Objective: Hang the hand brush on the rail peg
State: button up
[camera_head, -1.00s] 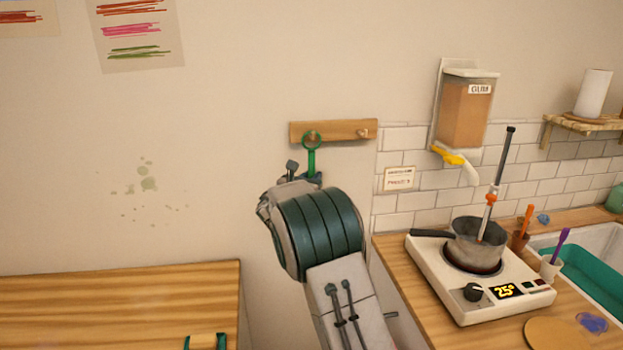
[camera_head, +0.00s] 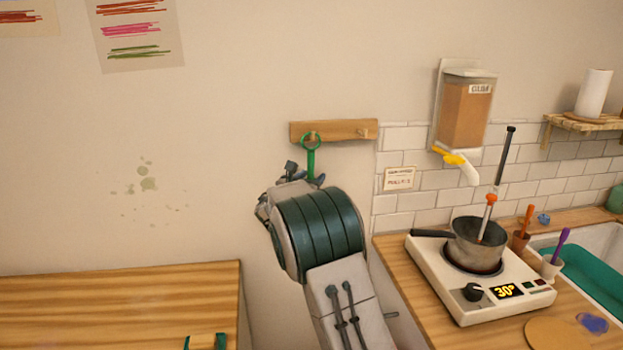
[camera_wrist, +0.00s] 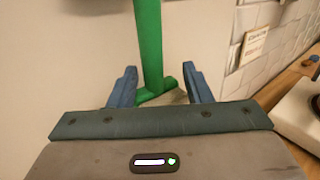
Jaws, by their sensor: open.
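The green hand brush (camera_head: 311,160) hangs upright at the wooden rail (camera_head: 340,131), with its ring around the left peg. My gripper (camera_head: 304,172) is just below the rail, at the lower part of the brush. In the wrist view, the brush's green handle (camera_wrist: 149,40) runs down between the two blue fingers of my gripper (camera_wrist: 160,70). The fingers are open, with a gap on each side of the handle. The brush's lower end is partly hidden by my gripper. The rail's right peg (camera_head: 365,132) is bare.
A hotplate (camera_head: 480,285) with a pot (camera_head: 478,240) stands on the right counter. A dispenser (camera_head: 467,112) is on the wall right of the rail. A wooden table (camera_head: 120,300) is at lower left.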

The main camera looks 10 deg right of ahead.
jog(key=b+v, duration=0.3)
jog(key=v, duration=1)
jog(key=s+d+f+m+g+y, duration=0.1)
jog(key=s+d+f+m+g, duration=0.1)
jog(key=s+d+m+g, duration=0.6)
jog(key=s+d+f+m+g, duration=0.25)
jog(key=s+d+m, duration=0.4)
jog(key=s, duration=0.45)
jog(key=s+a+f+m+y, duration=0.2)
jog(key=s+m+y, duration=0.1)
jog(key=s+m, duration=0.2)
jog(key=s+a+f+m+g+y, duration=0.1)
jog(key=s+a+f+m+y, duration=0.1)
jog(key=s, duration=0.6)
jog(key=s+a+f+m+y, duration=0.2)
jog(key=s+a+m+y, duration=0.1)
jog(key=s+m, duration=0.4)
jog(key=shift+f+m+y, duration=0.35)
jog(key=shift+y, duration=0.15)
jog(key=shift+s+g, duration=0.1)
jog(key=shift+g, duration=0.15)
